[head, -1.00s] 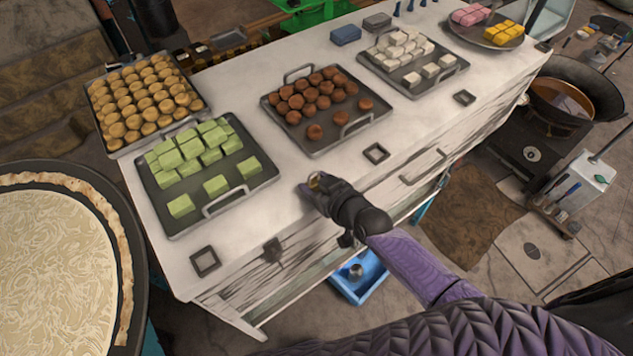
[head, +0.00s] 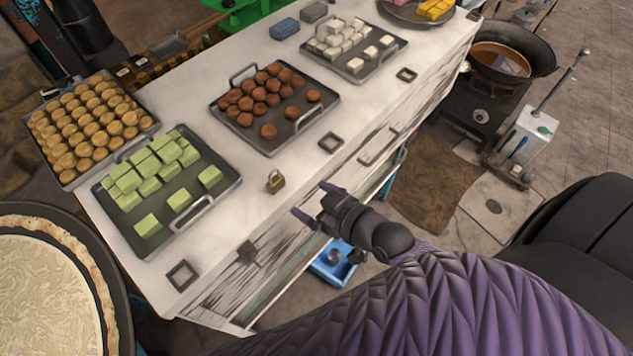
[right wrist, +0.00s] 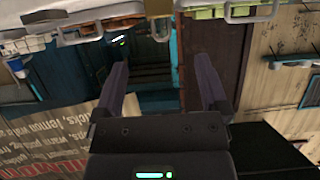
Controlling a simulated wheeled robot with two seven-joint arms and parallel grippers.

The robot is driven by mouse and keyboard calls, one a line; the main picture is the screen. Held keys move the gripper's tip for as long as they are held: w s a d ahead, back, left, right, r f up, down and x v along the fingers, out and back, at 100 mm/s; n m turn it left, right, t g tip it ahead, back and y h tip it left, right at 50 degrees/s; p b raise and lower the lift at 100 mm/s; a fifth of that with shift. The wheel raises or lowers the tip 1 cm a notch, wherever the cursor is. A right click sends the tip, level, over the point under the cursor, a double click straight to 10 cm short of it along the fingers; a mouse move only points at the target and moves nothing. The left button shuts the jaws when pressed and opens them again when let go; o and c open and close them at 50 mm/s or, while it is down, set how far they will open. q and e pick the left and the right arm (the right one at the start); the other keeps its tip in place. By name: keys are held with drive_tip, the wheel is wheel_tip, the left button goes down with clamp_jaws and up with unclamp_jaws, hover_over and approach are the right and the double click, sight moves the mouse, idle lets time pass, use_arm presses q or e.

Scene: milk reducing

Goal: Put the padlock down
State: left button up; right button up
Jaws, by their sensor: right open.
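A small brass padlock (head: 275,182) stands on the white table top near its front edge, between the tray of green cubes and a dark square frame. My right gripper (head: 310,201) is open and empty, in front of the padlock and to its right, apart from it. In the right wrist view its two fingers (right wrist: 205,85) are spread with nothing between them. My left gripper is not in view.
The white table (head: 225,210) holds trays of green cubes (head: 155,170), brown balls (head: 265,95), white cubes (head: 345,45) and round pastries (head: 90,125). A large pan (head: 110,290) is at the lower left. A blue bin (head: 333,262) lies below the table's front.

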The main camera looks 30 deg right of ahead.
drive_tip(key=s+d+f+m+g+h, duration=0.1)
drive_tip(key=s+d+f+g+h, duration=0.1)
drive_tip(key=s+f, duration=0.35)
drive_tip(key=s+d+f+g+h, duration=0.1)
drive_tip(key=s+d+f+g, duration=0.15)
drive_tip(key=f, duration=0.65)
drive_tip(key=s+a+f+g, duration=0.1)
drive_tip(key=s+f+g, duration=0.2)
drive_tip(key=s+f, duration=0.3)
drive_tip(key=s+a+f+g+h, duration=0.1)
drive_tip(key=s+f+g, duration=0.3)
drive_tip(key=s, duration=0.8)
drive_tip(key=shift+s+a+f+m+h, duration=0.25)
drive_tip(key=shift+f+m+h, duration=0.05)
drive_tip(key=shift+f, duration=0.55)
use_arm(q)
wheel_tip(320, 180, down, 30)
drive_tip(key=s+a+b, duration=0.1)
drive_tip(key=b, duration=2.9)
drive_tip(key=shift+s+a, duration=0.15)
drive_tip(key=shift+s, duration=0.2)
use_arm(e)
wheel_tip(320, 180, down, 30)
drive_tip(key=s+d, duration=0.1)
drive_tip(key=shift+s, duration=0.3)
